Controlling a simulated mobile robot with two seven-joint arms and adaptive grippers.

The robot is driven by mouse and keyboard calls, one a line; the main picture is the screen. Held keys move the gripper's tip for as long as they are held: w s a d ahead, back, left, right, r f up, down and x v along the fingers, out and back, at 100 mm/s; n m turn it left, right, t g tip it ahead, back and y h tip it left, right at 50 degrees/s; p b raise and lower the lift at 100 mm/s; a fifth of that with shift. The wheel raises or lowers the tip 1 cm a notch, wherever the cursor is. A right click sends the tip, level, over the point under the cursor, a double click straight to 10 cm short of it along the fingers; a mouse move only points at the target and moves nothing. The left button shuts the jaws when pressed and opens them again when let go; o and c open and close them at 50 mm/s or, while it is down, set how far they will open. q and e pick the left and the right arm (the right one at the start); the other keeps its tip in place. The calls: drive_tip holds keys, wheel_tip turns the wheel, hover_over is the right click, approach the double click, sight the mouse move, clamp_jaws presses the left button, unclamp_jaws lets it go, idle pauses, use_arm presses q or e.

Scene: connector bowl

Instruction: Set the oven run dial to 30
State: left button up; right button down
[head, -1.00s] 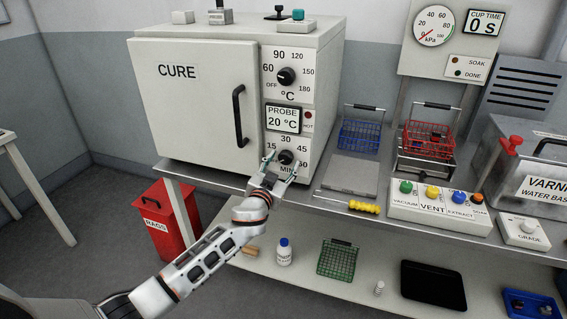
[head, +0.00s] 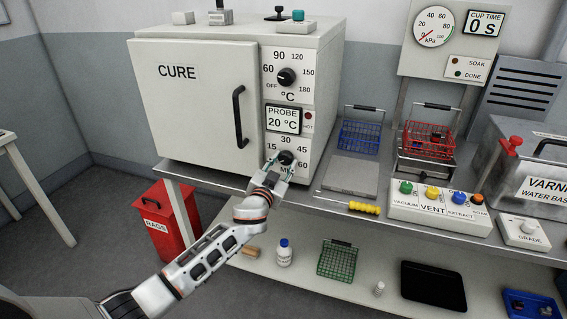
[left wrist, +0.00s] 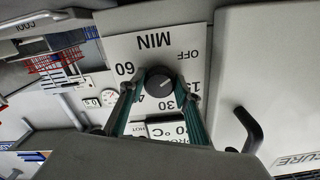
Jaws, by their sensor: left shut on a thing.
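The oven, marked CURE (head: 190,105), stands on the bench with its door shut. Its lower dial (head: 286,157) is a black round knob on a panel marked 15, 30, 45, 60 and MIN. My left gripper (head: 282,163) is at this dial, one finger on each side. In the left wrist view the dial (left wrist: 159,82) sits between the fingertips, with the panel upside down. The gripper is shut on it. A light mark shows on the knob, but I cannot read its setting exactly. My right gripper is not in view.
Above are the temperature dial (head: 287,77) and the probe display (head: 283,120) reading 20 °C. The door handle (head: 239,116) sticks out left of the panel. A grey plate (head: 349,175) and a yellow-handled tool (head: 363,207) lie to the right on the bench.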

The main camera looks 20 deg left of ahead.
use_arm(q)
drive_tip(key=m, duration=0.3)
drive_tip(key=shift+r+m, duration=0.1)
drive_tip(key=shift+m, duration=0.3)
drive_tip(key=m+p, duration=0.1)
drive_tip(key=m, duration=0.3)
drive_tip(key=shift+a+m, duration=0.1)
drive_tip(key=shift+m, duration=0.2)
drive_tip(key=m+p, duration=0.1)
drive_tip(key=m, duration=0.3)
drive_tip(key=shift+r+m, duration=0.15)
drive_tip(key=shift+m, duration=0.15)
drive_tip(key=m+p, duration=0.1)
drive_tip(key=m, duration=0.3)
drive_tip(key=shift+r, duration=0.1)
drive_tip(key=shift+m+p, duration=0.4)
drive_tip(key=shift+m, duration=1.5)
drive_tip(key=shift+m+p, duration=0.4)
drive_tip(key=shift+m, duration=0.8)
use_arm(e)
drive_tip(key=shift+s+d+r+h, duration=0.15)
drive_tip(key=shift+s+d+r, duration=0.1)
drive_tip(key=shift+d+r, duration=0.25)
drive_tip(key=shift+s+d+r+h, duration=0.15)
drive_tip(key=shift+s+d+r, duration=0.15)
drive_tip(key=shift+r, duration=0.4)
